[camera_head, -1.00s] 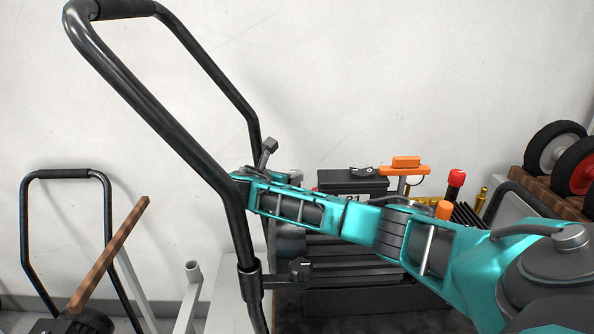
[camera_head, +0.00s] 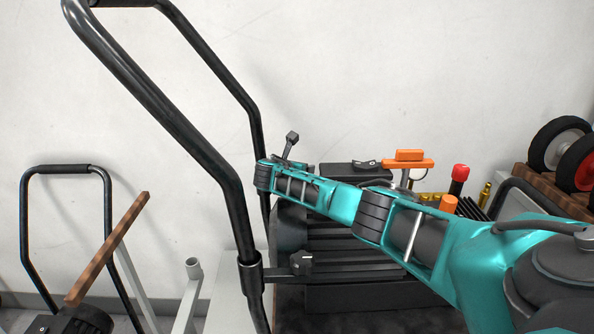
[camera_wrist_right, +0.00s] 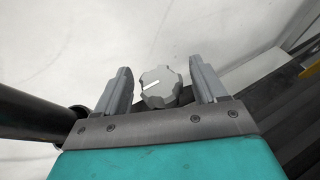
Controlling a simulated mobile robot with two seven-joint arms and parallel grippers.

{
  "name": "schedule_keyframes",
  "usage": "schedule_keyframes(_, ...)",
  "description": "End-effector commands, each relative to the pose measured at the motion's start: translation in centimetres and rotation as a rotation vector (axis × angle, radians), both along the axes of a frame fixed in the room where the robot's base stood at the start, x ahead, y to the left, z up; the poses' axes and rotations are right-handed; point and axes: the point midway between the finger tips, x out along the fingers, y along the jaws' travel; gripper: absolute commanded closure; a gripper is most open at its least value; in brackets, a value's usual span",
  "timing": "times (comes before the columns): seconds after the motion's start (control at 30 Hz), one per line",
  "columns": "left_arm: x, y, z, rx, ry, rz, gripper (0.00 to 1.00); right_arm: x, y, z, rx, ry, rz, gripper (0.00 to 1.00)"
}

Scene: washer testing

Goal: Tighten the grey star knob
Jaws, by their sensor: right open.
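The grey star knob (camera_wrist_right: 160,88) shows in the right wrist view, with a pale line on its face. It sits between the two fingers of my right gripper (camera_wrist_right: 161,86), which is open, with a visible gap on each side of the knob. In the head view my right arm reaches in from the right to the far handle tube, and its fingers cannot be made out there. A dark star knob (camera_head: 301,263) sits on a clamp at the near handle tube; I cannot tell if it is the same knob. My left gripper is not in view.
The black tubular handle (camera_head: 190,125) rises in front of the wall. It stands close to my right arm's end. A dark ribbed machine (camera_head: 350,265) lies below the arm. An orange T-handle (camera_head: 408,161) and a red-capped part (camera_head: 459,172) stand behind the arm.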

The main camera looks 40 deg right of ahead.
Motion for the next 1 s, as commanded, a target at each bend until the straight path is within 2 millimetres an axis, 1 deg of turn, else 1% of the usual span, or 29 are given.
schedule_keyframes(0.27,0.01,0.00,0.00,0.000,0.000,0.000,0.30,0.04,-0.03,0.01,0.000,0.000,0.000,0.29)
schedule_keyframes(0.8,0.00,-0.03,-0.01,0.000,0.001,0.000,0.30,0.02,-0.03,-0.02,0.000,0.000,0.000,0.81)
schedule_keyframes(0.87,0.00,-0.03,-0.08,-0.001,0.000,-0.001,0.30,0.04,-0.02,-0.04,0.000,0.000,-0.002,0.81)
schedule_keyframes(1.0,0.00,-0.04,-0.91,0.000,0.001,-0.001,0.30,0.14,-0.05,-0.27,0.002,-0.002,-0.050,0.81)
